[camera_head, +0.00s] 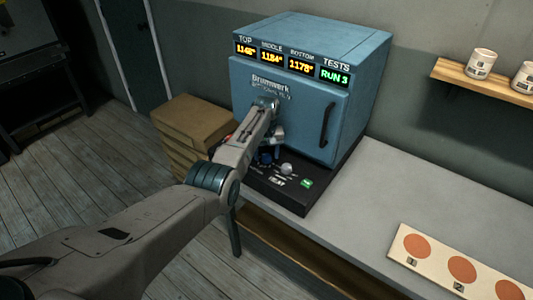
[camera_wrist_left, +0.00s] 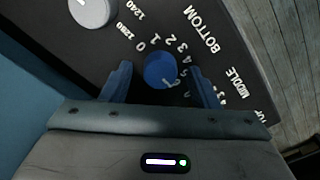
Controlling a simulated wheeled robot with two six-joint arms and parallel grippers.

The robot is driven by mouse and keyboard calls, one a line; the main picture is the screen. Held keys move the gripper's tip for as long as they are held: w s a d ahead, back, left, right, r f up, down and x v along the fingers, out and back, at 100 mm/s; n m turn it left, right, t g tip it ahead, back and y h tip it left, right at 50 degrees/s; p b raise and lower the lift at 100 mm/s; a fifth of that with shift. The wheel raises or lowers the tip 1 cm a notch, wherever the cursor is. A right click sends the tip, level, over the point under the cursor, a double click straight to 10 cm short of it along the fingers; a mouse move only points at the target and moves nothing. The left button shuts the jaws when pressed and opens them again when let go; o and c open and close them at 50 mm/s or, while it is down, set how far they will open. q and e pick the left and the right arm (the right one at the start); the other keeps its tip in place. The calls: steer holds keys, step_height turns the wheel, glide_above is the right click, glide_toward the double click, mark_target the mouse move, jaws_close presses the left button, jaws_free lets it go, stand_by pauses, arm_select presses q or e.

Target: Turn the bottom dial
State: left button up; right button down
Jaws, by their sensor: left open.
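The bottom dial is a round blue knob (camera_wrist_left: 160,70) on a dark panel, next to the word BOTTOM and a ring of numbers. In the head view a blue knob (camera_head: 265,158) shows on the black base in front of the kiln, partly behind my arm. My left gripper (camera_head: 273,138) is over this panel. In the left wrist view its two blue fingers are open, one on each side of the blue dial. I cannot tell whether they touch it. The blue kiln (camera_head: 290,115) shows TOP 1148, MIDDLE 1184, BOTTOM 1178 and RUN 3.
A silver knob (camera_head: 287,169) and a green button (camera_head: 306,183) sit to the right on the base. Stacked brown boxes (camera_head: 190,120) stand left of the kiln. A board with orange discs (camera_head: 440,255) lies on the bench (camera_head: 370,215). Cups stand on a wall shelf (camera_head: 470,80).

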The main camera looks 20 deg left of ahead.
mark_target(266, 156)
arm_select(q)
step_height(266, 156, up, 11)
steer(key=b, duration=0.2)
stand_by(0.3)
steer(key=shift+s+f, duration=0.1)
steer(key=shift+f, duration=0.1)
